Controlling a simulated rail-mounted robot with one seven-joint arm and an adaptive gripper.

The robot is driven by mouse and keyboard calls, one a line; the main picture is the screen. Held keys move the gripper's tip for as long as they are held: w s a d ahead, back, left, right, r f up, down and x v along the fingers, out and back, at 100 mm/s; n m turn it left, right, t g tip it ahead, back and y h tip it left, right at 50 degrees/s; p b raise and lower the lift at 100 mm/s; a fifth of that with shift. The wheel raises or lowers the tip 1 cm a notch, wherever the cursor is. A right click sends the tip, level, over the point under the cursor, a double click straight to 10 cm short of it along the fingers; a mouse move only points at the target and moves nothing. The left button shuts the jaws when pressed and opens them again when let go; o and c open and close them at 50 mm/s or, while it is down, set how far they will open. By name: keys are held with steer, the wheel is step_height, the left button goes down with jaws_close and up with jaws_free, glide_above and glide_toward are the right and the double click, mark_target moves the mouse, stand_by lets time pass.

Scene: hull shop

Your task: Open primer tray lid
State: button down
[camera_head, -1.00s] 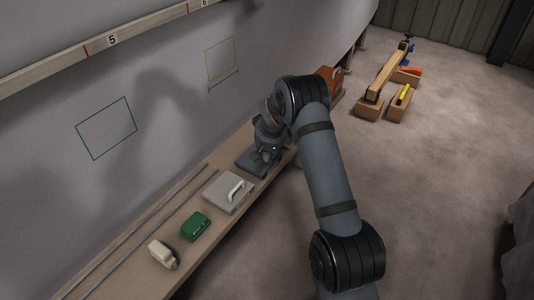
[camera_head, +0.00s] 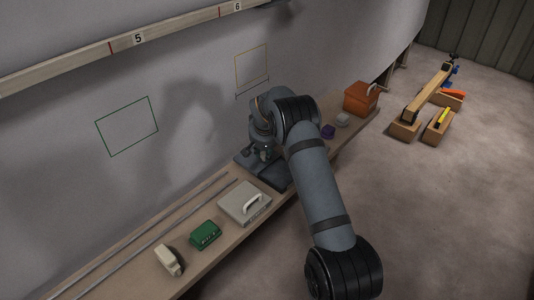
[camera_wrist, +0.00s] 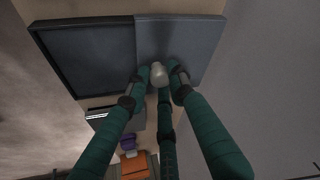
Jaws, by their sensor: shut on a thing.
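The primer tray is a dark, shallow rectangular tray on the bench; its open interior (camera_wrist: 85,55) shows at the left in the wrist view and its dark inside (camera_head: 273,174) also shows in the head view. Its flat grey lid (camera_wrist: 200,45) lies to the right in the wrist view, covering only part of the tray. A pale rounded knob (camera_wrist: 158,72) stands on the lid. My gripper (camera_wrist: 160,82), with three teal fingers, is shut around this knob. In the head view my gripper (camera_head: 264,153) is partly hidden by my arm at the tray.
A pale grey box with a handle (camera_head: 235,207), a green box (camera_head: 205,235) and a cream object (camera_head: 167,261) sit on the bench left of the tray. Thin rods lie along the wall side. A purple block (camera_head: 327,131) and an orange toolbox (camera_head: 360,99) stand beyond.

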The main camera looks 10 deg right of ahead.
steer(key=c, duration=1.7)
jaws_free()
steer(key=shift+w+d+r, duration=0.1)
steer(key=shift+d+r, duration=0.05)
steer(key=shift+d, duration=0.15)
steer(key=shift+c, duration=0.2)
steer(key=shift+o, duration=1.1)
steer(key=shift+a, duration=0.15)
steer(key=v, duration=1.2)
steer(key=shift+f, duration=0.2)
